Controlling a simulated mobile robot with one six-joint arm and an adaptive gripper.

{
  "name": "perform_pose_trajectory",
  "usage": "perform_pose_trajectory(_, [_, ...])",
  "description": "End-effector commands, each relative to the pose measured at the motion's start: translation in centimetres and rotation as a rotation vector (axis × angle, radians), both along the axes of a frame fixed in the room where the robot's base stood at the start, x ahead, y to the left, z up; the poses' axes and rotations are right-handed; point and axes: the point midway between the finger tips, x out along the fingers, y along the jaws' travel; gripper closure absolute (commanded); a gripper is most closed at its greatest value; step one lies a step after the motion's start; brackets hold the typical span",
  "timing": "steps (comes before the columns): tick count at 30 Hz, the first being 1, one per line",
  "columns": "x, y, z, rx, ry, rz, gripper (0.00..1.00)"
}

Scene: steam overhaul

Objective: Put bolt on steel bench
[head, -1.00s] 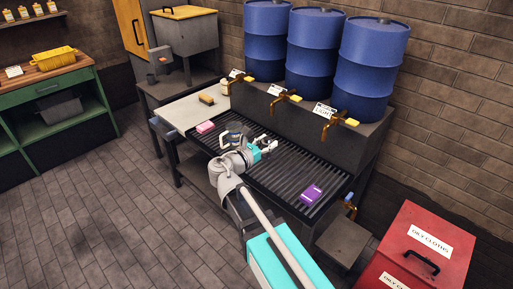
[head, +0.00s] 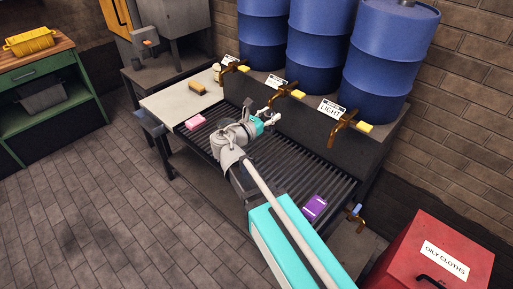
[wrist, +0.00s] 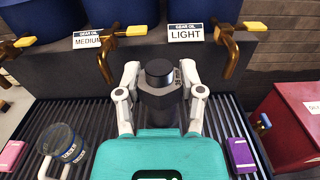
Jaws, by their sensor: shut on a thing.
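My gripper (wrist: 160,92) is shut on the dark grey bolt (wrist: 158,76) in the wrist view. The bolt has a hexagonal body and a round black top, and stands upright between the fingers. In the head view my gripper (head: 270,117) is over the slatted rack, before the wall below the drums; the bolt is not clear there. A bench with a pale flat top (head: 160,104) adjoins the rack's left end. I cannot tell for sure whether this is the steel bench.
The rack (wrist: 205,153) bears a pink block (wrist: 11,154), a glass mug (wrist: 64,142) and a purple pack (wrist: 241,154). Brass taps (wrist: 229,52) jut out above it. A yellow-brown brush (head: 197,88) lies on the pale top. A red bin (head: 430,255) stands at right.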

Motion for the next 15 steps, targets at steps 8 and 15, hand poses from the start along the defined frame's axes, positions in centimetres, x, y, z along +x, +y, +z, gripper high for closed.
perform_pose_trajectory(8, [-0.24,0.63,0.05,-0.002,-0.001,0.012,1.0])
perform_pose_trajectory(15, [-0.26,0.75,0.05,-0.002,-0.001,0.013,1.0])
